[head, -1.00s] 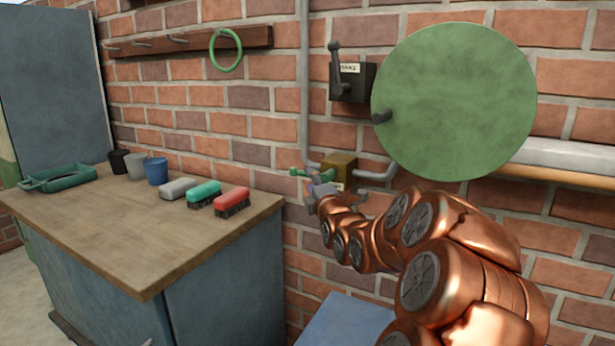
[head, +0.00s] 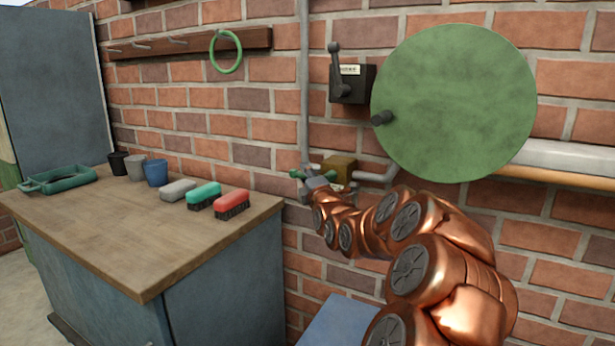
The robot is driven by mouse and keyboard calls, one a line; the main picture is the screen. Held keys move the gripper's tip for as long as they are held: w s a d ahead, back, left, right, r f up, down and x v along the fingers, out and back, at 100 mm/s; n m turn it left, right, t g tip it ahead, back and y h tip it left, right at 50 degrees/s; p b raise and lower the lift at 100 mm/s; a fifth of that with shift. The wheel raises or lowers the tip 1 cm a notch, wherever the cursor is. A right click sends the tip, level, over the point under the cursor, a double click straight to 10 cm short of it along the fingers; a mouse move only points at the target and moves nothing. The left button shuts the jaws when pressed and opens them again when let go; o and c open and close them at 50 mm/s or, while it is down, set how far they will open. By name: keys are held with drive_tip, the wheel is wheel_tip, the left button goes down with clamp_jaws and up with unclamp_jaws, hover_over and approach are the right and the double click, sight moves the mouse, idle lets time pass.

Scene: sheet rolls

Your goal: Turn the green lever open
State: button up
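The green lever (head: 297,174) sticks out to the left from a brass valve body (head: 341,167) on the pipe at the brick wall. My gripper (head: 309,180) is at the lever, at the end of my copper arm. Its fingers are small and partly hidden by the wrist, so I cannot tell whether they are open or shut, or whether they touch the lever. Part of the lever's bar is hidden behind the gripper.
A black switch box (head: 352,84) with an upright handle is above the valve. A large green disc (head: 455,100) with a dark knob is to its right. A workbench (head: 130,230) with brushes, cups and a green tray stands left. A blue surface (head: 340,322) is below.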

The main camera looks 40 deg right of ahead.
clamp_jaws()
drive_tip(key=shift+d, duration=0.1)
